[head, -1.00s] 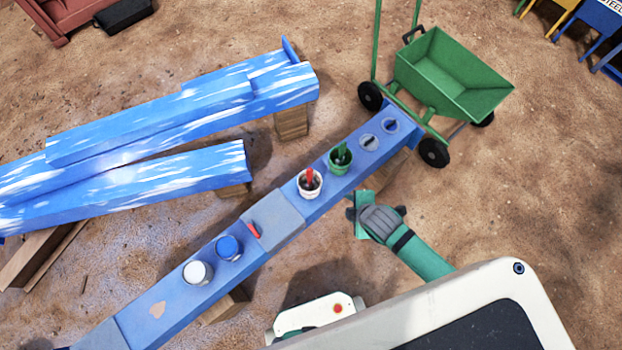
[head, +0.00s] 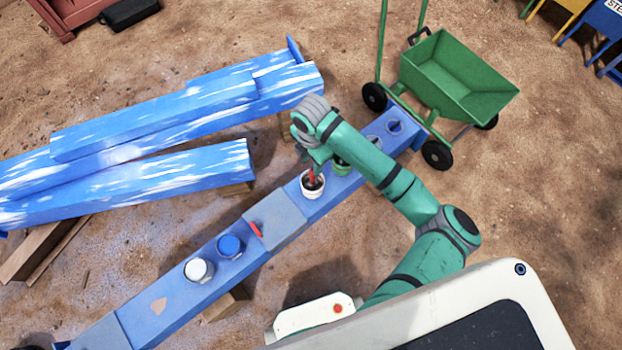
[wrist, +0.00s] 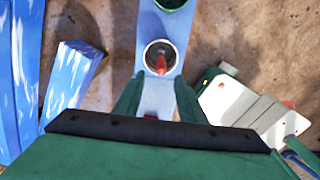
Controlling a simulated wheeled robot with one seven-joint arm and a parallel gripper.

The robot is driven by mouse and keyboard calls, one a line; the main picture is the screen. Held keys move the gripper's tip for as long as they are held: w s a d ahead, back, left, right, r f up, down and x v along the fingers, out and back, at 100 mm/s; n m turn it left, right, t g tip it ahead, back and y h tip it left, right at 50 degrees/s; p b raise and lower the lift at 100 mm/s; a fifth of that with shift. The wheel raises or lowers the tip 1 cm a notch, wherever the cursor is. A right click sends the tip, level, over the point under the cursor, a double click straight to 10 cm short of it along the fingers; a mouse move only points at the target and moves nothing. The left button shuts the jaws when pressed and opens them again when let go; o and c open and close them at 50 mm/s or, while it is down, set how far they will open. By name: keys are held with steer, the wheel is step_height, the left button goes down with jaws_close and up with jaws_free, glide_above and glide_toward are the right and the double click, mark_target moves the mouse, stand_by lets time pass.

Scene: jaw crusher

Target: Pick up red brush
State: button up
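The red brush (head: 312,178) stands upright in a white pot (head: 311,192) on the blue beam. In the wrist view the red brush (wrist: 161,63) shows inside the white pot's round rim (wrist: 160,43), just beyond the fingertips. My gripper (head: 313,158) is above the white pot in the head view, partly hidden by my own wrist. In the wrist view my gripper (wrist: 158,85) is open, with its two green fingers apart and no brush visibly held between them.
A green pot (head: 341,167) stands beside the white pot, partly covered by my arm. White-lidded (head: 199,270) and blue-lidded (head: 230,246) cans and a small red object (head: 256,230) sit farther along the beam. A green cart (head: 455,80) stands at the beam's far end.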

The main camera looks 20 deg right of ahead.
mark_target(311, 169)
step_height(311, 169, down, 5)
steer(key=shift+f, duration=0.1)
steer(key=shift+d+f, duration=0.15)
steer(key=shift+f, duration=1.2)
steer(key=shift+d+f, duration=0.15)
steer(key=shift+f, duration=1.15)
steer(key=shift+c, duration=0.6)
jaws_close()
